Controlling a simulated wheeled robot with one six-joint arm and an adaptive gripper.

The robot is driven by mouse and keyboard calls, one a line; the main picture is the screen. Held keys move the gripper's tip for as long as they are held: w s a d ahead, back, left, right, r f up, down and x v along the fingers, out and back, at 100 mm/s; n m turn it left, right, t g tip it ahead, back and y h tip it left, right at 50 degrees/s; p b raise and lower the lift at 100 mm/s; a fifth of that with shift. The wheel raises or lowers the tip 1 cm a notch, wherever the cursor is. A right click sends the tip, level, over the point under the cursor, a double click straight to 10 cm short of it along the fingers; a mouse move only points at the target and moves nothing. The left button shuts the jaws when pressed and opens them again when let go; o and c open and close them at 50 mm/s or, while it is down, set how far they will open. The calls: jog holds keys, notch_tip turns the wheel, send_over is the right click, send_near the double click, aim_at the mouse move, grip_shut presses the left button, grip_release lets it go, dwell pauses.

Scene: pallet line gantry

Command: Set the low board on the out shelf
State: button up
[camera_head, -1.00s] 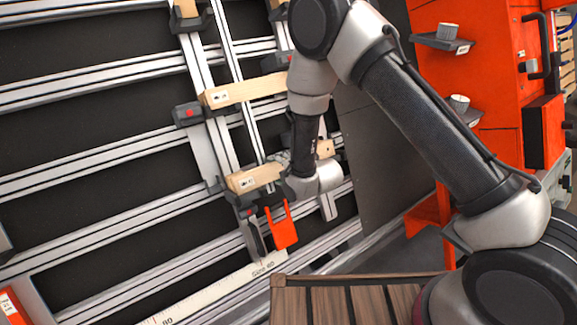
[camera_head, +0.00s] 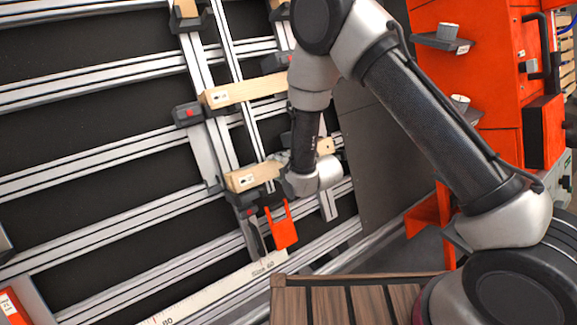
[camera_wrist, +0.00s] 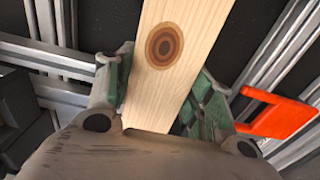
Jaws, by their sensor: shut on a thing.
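The low board (camera_head: 250,178) is a pale wooden bar with a small label near its left end. In the head view it lies tilted across dark holders on the metal wall frame. A pale wooden end (camera_head: 325,147) shows right of my wrist; I cannot tell if it is the same board. My gripper (camera_head: 276,164) is at the low board, mostly hidden by my wrist. In the wrist view, my gripper (camera_wrist: 165,92) has its green-padded fingers on both sides of the board (camera_wrist: 184,42), which has a dark knot. No mark identifies the out shelf.
A second board (camera_head: 240,92) rests above on dark holders. An orange hook (camera_head: 282,226) hangs just below the low board. A brown slatted wooden surface (camera_head: 330,305) is at the bottom. An orange cabinet (camera_head: 490,75) with small dark shelves (camera_head: 440,41) stands right.

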jog(key=shift+w+r, duration=0.1)
jog(key=shift+r, duration=0.3)
jog(key=v, duration=1.1)
dwell(0.5)
